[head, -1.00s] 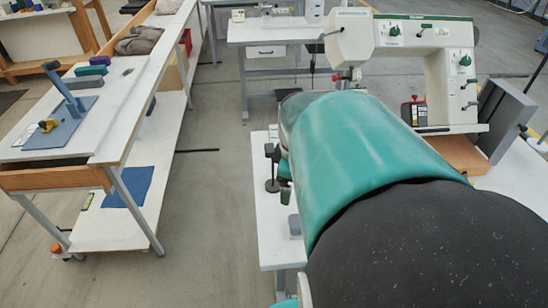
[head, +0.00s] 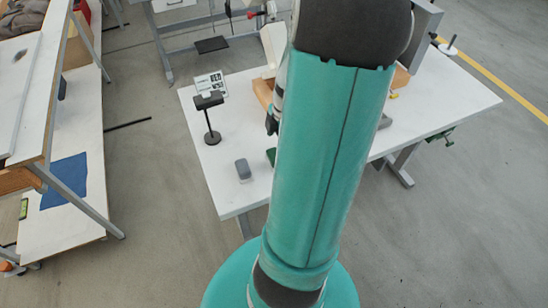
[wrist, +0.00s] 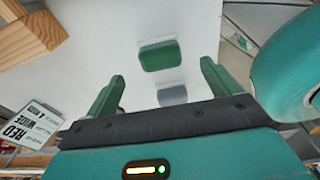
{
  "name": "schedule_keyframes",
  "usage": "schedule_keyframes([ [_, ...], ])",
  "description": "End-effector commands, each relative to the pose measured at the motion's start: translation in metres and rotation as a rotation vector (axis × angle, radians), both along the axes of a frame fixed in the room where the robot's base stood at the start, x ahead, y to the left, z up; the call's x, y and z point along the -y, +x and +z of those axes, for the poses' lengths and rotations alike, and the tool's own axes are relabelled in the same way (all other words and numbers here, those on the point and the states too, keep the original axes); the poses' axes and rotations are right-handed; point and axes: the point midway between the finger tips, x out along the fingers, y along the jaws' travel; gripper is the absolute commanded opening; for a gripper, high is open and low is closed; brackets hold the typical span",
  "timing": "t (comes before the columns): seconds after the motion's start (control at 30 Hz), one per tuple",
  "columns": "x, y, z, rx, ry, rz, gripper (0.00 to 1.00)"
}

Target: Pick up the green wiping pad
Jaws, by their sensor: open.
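The green wiping pad (wrist: 160,55) lies flat on a white tabletop in the wrist view, beyond the fingertips and between their lines. In the head view only a sliver of it (head: 271,156) shows beside my arm, which hides the rest. My gripper (wrist: 162,72) is open, with its two green fingers spread to the left and right and nothing between them that I can see held. A gap seems to remain between the fingers and the pad. In the head view my arm mostly covers the gripper.
A grey block (head: 243,171) lies near the green pad and also shows in the wrist view (wrist: 172,96). A black stand (head: 210,118) and a printed sign (head: 211,84) stand behind it. A wooden piece (wrist: 33,35) is at the wrist view's upper left.

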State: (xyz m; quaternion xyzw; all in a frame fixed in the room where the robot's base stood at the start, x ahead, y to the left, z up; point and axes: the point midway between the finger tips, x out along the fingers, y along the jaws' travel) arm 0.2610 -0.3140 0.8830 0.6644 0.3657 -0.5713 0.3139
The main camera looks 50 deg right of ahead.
Motion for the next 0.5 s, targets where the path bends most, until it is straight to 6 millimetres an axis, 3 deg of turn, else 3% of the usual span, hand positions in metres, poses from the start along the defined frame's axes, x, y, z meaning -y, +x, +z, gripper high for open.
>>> schedule_keyframes([
  [0.27,-0.005,0.003,-0.025,-0.001,0.003,0.0,0.89],
  [0.5,-0.01,0.006,-0.06,0.0,0.003,0.001,0.89],
])
